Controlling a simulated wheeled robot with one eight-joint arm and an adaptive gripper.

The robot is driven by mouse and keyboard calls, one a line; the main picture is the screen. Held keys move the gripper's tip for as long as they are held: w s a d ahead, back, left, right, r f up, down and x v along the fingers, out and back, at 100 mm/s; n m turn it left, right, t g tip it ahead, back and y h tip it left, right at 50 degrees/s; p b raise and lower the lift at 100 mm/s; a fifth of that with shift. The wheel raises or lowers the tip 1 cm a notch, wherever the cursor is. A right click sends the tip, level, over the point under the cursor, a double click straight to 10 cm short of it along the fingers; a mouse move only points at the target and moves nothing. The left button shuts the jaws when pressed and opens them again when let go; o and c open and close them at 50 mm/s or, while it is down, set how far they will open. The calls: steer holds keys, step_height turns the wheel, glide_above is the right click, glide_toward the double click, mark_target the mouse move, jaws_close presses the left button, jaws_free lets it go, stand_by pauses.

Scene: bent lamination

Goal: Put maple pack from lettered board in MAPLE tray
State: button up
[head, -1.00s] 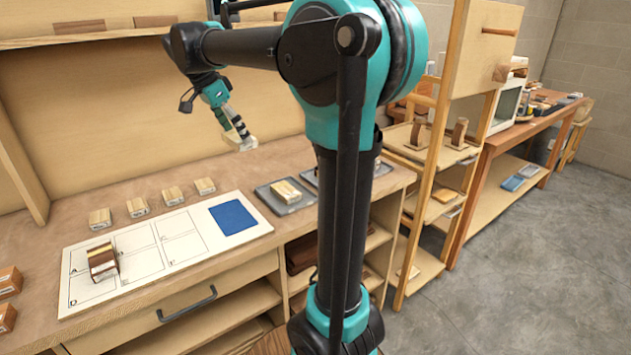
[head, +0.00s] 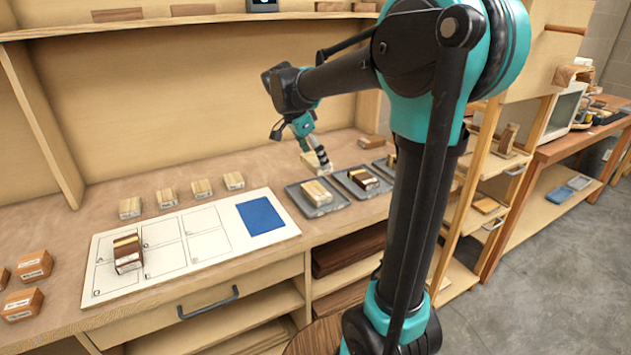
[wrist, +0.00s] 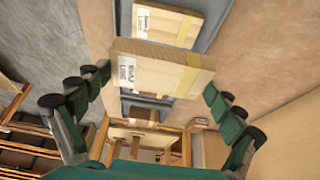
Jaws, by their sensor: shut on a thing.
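My gripper (head: 323,162) is shut on a pale maple pack (wrist: 165,72), held in the air above the trays. In the wrist view the pack lies between the two fingers, with its white label at the left and a yellowish band at the right. Below it, another pale pack (head: 317,192) lies in the nearest grey tray (head: 333,208); that pack also shows in the wrist view (wrist: 172,24). No tray name is readable. The white lettered board (head: 190,262) lies to the left and bears a dark striped pack (head: 127,253).
A second tray (head: 351,192) holds a dark pack (head: 363,179); a third is partly hidden by my arm. Several pale packs (head: 166,197) stand behind the board, and reddish packs (head: 23,303) at far left. A shelf (head: 200,20) runs above.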

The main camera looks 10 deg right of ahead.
mark_target(319, 189)
step_height(319, 189, down, 8)
steer(key=shift+f, duration=0.1)
stand_by(0.4)
steer(key=shift+f, duration=0.1)
steer(key=o, duration=0.8)
steer(key=shift+o, duration=0.2)
steer(key=v, duration=1.2)
steer(key=shift+a, duration=0.1)
